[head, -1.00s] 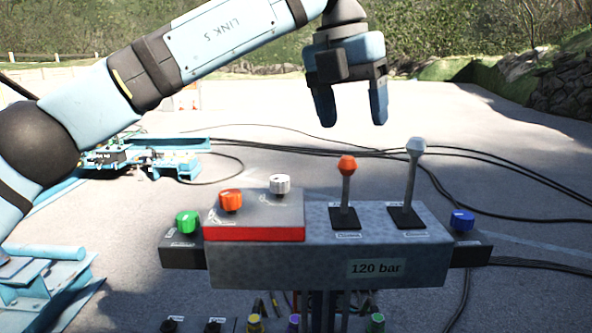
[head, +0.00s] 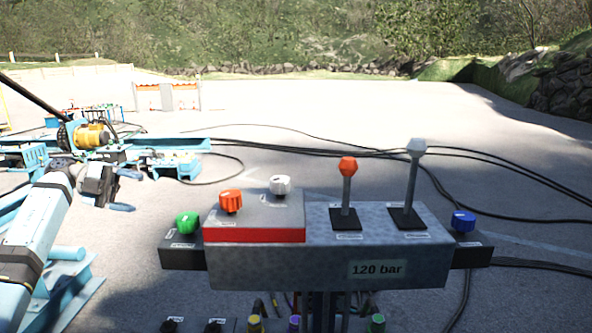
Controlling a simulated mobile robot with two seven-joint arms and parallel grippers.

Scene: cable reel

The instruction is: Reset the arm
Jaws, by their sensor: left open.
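My left arm comes in from the left edge and is folded low at the left side. My left gripper (head: 122,190) is open and empty, with its fingers pointing right. It is to the left of the control console (head: 330,262) and apart from it. My right gripper is not in view.
The console carries a green knob (head: 187,222), an orange knob (head: 230,201), a white knob (head: 280,185), an orange-tipped lever (head: 347,190), a white-tipped lever (head: 413,180) and a blue knob (head: 463,220). Black cables (head: 300,148) cross the ground behind. Blue frames (head: 165,160) stand at left.

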